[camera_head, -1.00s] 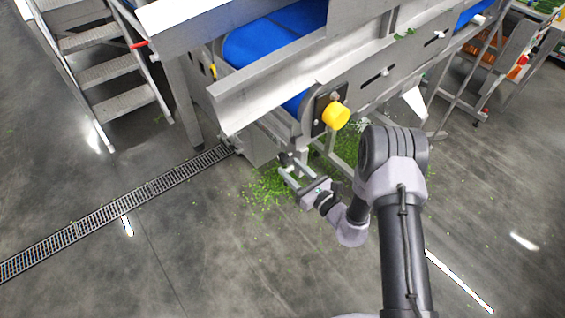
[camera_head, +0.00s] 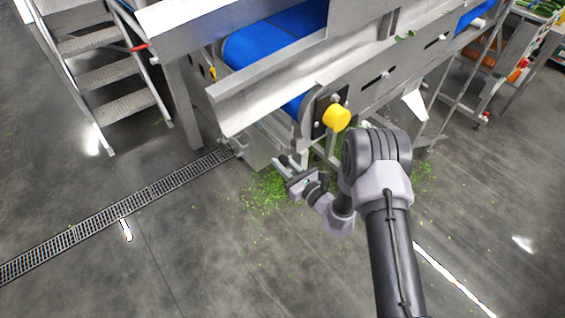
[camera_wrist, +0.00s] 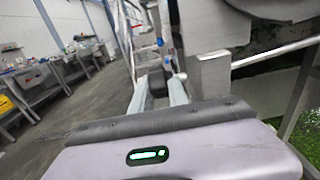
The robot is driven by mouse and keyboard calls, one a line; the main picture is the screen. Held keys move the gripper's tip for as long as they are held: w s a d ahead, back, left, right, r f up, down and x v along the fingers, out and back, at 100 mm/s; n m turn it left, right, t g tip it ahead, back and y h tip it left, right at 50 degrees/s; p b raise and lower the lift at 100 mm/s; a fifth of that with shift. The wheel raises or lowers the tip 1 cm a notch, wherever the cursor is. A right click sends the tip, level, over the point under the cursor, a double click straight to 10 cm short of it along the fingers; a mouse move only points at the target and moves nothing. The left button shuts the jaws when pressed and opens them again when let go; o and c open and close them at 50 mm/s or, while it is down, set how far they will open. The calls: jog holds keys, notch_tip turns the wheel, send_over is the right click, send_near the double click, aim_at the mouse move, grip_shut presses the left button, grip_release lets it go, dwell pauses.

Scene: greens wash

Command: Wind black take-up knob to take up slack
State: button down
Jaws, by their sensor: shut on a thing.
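The black take-up knob (camera_wrist: 158,84) shows as a dark shape between the two fingers in the wrist view. My gripper (camera_wrist: 159,93) is shut on it, one grey finger on each side. In the head view my gripper (camera_head: 283,162) is at the lower front end of the steel conveyor (camera_head: 255,95), below its sloping edge. The knob is hard to make out there, among the fingertips and the frame. How far it is turned cannot be told.
A yellow knob (camera_head: 336,117) sits on the conveyor's side above my gripper. Green scraps (camera_head: 266,190) lie on the floor below. A drain grate (camera_head: 120,208) runs to the left, and metal steps (camera_head: 105,75) stand at upper left. Open floor lies in front.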

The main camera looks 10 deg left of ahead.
jog(key=shift+f+b, duration=0.15)
jog(key=shift+b, duration=0.25)
jog(key=t+y+b, duration=0.1)
jog(key=b, duration=0.3)
jog(key=shift+f, duration=0.3)
jog(key=shift+t+y+b, duration=0.3)
jog(key=shift+y+b, duration=0.2)
jog(key=shift+b, duration=0.25)
jog(key=shift+a+r+t+y+b, duration=0.1)
jog(key=shift+r+t+y+b, duration=0.15)
jog(key=shift+t+y+b, duration=0.3)
jog(key=shift+r+t+y+p, duration=0.35)
jog(key=shift+t+y+p, duration=0.1)
jog(key=shift+y+p, duration=0.1)
jog(key=p, duration=0.2)
jog(key=shift+w+r+t+y+p, duration=0.1)
jog(key=shift+r+t+y+p, duration=0.1)
jog(key=shift+t+y+p, duration=0.4)
jog(key=shift+y+p, duration=0.1)
jog(key=shift+p, duration=0.9)
jog(key=shift+f+t+p, duration=0.2)
jog(key=shift+t+p, duration=0.1)
jog(key=shift+p, duration=0.7)
jog(key=shift+y, duration=0.3)
